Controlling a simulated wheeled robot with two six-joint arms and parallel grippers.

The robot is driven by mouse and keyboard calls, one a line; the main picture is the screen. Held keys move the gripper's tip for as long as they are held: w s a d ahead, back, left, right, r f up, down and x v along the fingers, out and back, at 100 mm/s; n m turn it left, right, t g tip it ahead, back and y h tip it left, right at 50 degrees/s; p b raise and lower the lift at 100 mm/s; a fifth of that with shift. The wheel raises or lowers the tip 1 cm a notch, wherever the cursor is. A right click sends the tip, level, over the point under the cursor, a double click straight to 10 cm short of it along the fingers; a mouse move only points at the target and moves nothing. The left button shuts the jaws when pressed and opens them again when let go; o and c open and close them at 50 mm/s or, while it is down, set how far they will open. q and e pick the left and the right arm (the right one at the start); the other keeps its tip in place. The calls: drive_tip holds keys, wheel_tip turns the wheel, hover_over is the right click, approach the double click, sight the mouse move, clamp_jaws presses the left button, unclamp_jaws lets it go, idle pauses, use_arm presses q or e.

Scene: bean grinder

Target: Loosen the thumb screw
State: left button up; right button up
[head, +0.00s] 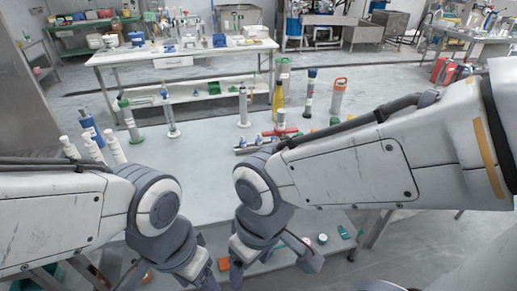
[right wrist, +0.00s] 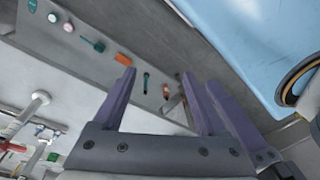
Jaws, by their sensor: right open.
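I cannot make out a thumb screw or a bean grinder in either view. My right gripper (head: 274,266) hangs low at the front edge of the white table (head: 200,185), with its fingers spread apart. In the right wrist view its two purple-grey fingers (right wrist: 160,78) are wide apart with nothing held between them. My left gripper (head: 195,272) hangs beside it to the left, and its fingers are cut off by the bottom edge of the head view. A light blue surface with a dark and brass ring (right wrist: 300,78) is at the right of the wrist view; I cannot tell what it is.
A lower shelf holds small items, including an orange block (right wrist: 124,60). The table's middle is clear.

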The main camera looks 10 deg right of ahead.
drive_tip(key=w+f+m+t+b, duration=0.25)
drive_tip(key=w+f+t, duration=0.2)
drive_tip(key=w, duration=0.85)
drive_tip(key=m+t+b, duration=0.4)
drive_tip(key=t+b, duration=0.3)
drive_tip(key=t, duration=0.6)
approach(284, 138)
drive_tip(key=w+p, duration=0.3)
drive_tip(key=w, duration=0.6)
drive_tip(key=shift+a+f+h, duration=0.2)
drive_tip(key=shift+h, duration=0.2)
clamp_jaws()
